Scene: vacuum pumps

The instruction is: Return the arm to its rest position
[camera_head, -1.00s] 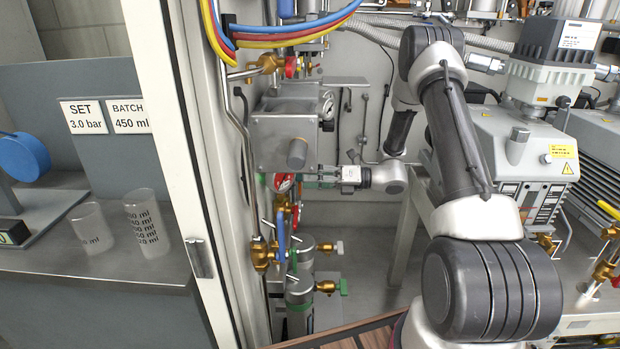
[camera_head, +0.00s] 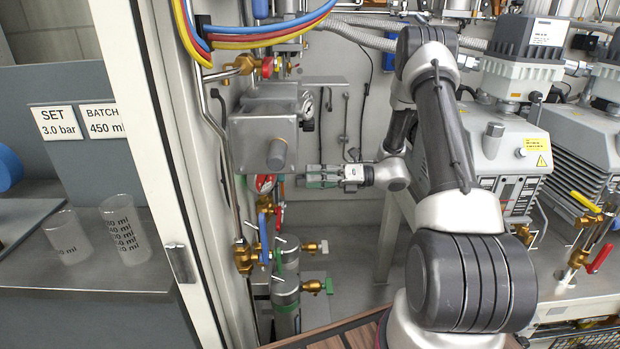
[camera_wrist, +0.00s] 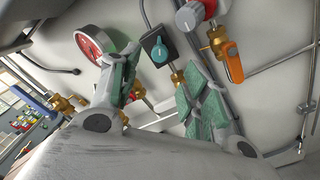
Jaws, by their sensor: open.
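My arm reaches forward across the head view, folded at its dark joints. My gripper (camera_head: 308,178) is at its far end, in front of the pale back panel, with its green-padded fingers pointing left toward a red-rimmed gauge (camera_head: 265,183). The fingers are spread and empty. In the wrist view the green pads of my gripper (camera_wrist: 160,98) stand apart, with the gauge (camera_wrist: 95,46) behind the left finger and a teal-knobbed valve (camera_wrist: 159,50) beyond the gap. Whether a finger touches anything there cannot be told.
A grey metal box (camera_head: 265,130) hangs above and left of my gripper. Brass valves and grey cylinders (camera_head: 286,290) stand below. Vacuum pumps (camera_head: 495,150) fill the right. A white door frame (camera_head: 150,150) and a counter with two beakers (camera_head: 125,228) are at left.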

